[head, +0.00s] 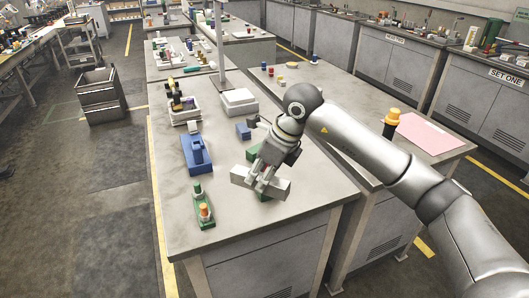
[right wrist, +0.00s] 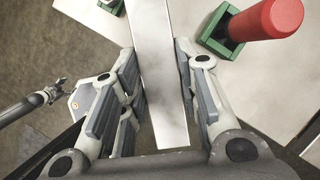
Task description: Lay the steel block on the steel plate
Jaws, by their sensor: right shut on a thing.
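The steel block (head: 243,178) is a long light-grey bar. My right gripper (head: 266,178) is shut on it near its middle, over the front right part of the near table. In the right wrist view, the block (right wrist: 157,60) runs lengthwise between the two fingers of the gripper (right wrist: 160,95). I cannot tell whether the block touches anything below it. I cannot pick out the steel plate with certainty. A small arm end, seemingly my left gripper (right wrist: 48,95), shows at the left of the right wrist view, too small to read.
A green base with a red cylinder (right wrist: 270,18) stands right of the block in the right wrist view. A green stand (head: 203,208), a blue fixture (head: 197,154), a small blue block (head: 243,131) and a white box (head: 239,101) stand on the near table (head: 225,232). Its front is clear.

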